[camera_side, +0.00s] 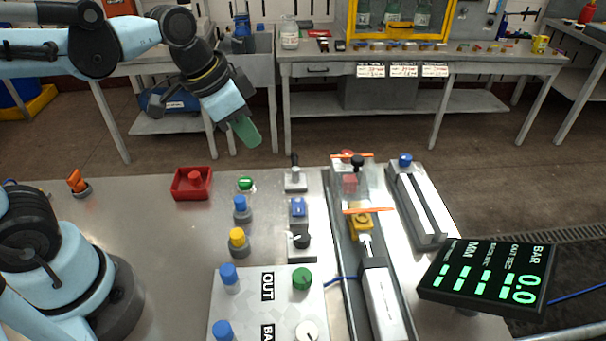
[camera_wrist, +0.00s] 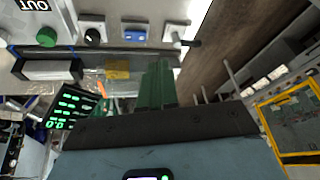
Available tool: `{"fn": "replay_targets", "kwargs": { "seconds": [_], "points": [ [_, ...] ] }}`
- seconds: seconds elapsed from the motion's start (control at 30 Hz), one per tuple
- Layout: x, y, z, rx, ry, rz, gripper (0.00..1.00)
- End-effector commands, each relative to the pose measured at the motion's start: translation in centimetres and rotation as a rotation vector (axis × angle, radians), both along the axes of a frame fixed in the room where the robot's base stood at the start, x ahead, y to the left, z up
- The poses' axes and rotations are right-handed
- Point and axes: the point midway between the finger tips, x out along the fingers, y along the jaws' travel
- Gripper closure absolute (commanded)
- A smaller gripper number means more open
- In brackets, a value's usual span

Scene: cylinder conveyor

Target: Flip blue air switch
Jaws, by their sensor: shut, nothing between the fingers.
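The blue switch (camera_side: 298,207) sits on a light plate in a column of controls at the middle of the bench. In the wrist view the blue switch (camera_wrist: 135,35) shows near the top centre. My gripper (camera_side: 247,132) has green fingers and hangs in the air beyond the bench's back edge, up and left of the switch, touching nothing. In the wrist view my gripper (camera_wrist: 158,82) has its fingers together with nothing between them. Which way the switch is set is too small to tell.
A black lever (camera_side: 294,176) stands behind the switch and a black knob (camera_side: 301,241) in front. Blue (camera_side: 242,209) and yellow (camera_side: 238,240) knobs stand to its left, with a green button (camera_side: 246,184) and a red box (camera_side: 192,183). The conveyor (camera_side: 344,270) runs to its right.

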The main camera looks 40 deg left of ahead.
Motion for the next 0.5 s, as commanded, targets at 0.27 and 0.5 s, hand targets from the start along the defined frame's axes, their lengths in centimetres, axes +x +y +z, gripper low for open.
{"fn": "replay_targets", "kwargs": {
  "seconds": [0.27,0.5],
  "points": [
    [2.2,-3.0,0.7,0.023,0.100,-0.272,1.00],
    [2.6,-3.8,0.7,0.027,0.125,-0.351,1.00]
  ]
}}
